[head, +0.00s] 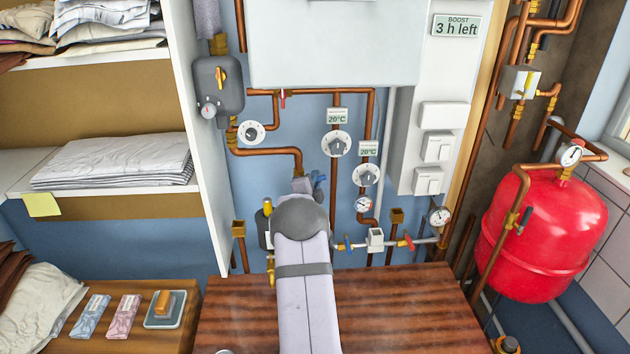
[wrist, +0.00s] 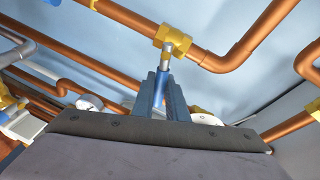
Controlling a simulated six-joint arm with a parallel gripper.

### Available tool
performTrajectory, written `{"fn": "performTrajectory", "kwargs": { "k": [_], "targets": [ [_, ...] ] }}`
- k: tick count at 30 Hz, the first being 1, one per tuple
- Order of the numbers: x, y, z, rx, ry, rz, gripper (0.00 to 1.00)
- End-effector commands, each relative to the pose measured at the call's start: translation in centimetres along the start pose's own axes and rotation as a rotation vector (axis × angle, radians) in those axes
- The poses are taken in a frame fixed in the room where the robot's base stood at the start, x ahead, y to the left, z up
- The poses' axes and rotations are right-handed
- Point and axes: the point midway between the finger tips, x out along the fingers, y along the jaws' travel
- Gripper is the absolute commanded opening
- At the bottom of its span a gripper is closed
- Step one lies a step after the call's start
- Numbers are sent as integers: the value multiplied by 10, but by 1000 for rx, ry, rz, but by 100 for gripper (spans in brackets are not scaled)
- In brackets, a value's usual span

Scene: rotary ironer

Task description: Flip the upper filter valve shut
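My gripper (wrist: 165,85) shows its two blue-grey fingers in the wrist view, close together and pointing up at a brass fitting (wrist: 172,38) on a copper pipe. In the head view my arm covers most of this spot. A blue piece (head: 320,184) shows beside my wrist, and I cannot tell whether it is a finger or a valve lever. A dark cylinder with a yellow top (head: 265,222), possibly the filter, is partly hidden left of my arm.
Copper pipes (head: 335,180) with dials and gauges run close to the right of my wrist. A lower pipe carries a blue lever (head: 348,243) and a red lever (head: 408,240). A wooden tabletop (head: 420,310) lies below. A red tank (head: 545,235) stands right.

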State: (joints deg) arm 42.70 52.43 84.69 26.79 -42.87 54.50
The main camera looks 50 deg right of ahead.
Motion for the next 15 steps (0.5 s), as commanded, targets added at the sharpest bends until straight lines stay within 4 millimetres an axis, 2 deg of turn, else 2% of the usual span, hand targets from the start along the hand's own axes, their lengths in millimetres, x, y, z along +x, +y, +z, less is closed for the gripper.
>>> {"fn": "performTrajectory", "kwargs": {
  "k": [7, 15],
  "targets": [
    [1, 4, 1, 21, -4, 3, 0],
    [2, 12, 2, 133, -25, 27, 0]
  ]
}}
